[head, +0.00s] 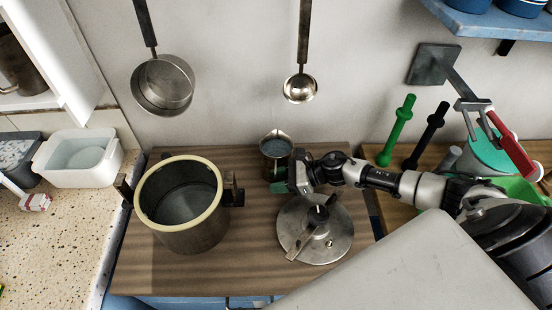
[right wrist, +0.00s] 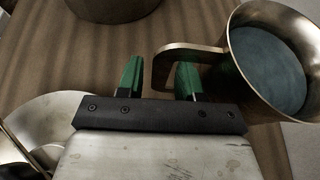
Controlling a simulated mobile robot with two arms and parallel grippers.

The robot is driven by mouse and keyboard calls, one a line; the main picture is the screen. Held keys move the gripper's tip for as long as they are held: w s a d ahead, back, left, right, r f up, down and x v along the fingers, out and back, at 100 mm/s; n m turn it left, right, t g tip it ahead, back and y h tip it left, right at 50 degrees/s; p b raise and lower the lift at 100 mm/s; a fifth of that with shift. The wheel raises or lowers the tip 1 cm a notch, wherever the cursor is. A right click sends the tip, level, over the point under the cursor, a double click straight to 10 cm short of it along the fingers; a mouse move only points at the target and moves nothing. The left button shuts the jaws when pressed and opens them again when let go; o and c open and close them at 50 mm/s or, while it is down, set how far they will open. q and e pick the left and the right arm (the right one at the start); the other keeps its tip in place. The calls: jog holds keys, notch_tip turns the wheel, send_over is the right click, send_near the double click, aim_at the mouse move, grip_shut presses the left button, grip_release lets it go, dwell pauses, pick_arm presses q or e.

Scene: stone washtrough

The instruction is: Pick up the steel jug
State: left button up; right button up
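The steel jug (head: 275,148) stands upright on the wooden worktop, near the wall, in the head view. In the right wrist view the jug (right wrist: 232,88) is at the upper right, with its handle (right wrist: 185,48) reaching left. My right gripper (head: 287,187) is just in front of the jug in the head view. In the right wrist view its two green fingertips (right wrist: 160,78) are apart, and the handle's bent end shows between them. I cannot tell whether the fingers touch it. My left gripper is not in view.
A large pot (head: 183,230) stands left of the jug. A round metal lid (head: 300,243) lies in front of it, under my right arm. A pan (head: 165,88) and a ladle (head: 300,90) hang on the wall behind. Green and black rods (head: 397,130) stand to the right.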

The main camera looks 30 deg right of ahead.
grip_shut()
dwell(1.4)
jog(key=shift+w+d+r, duration=0.1)
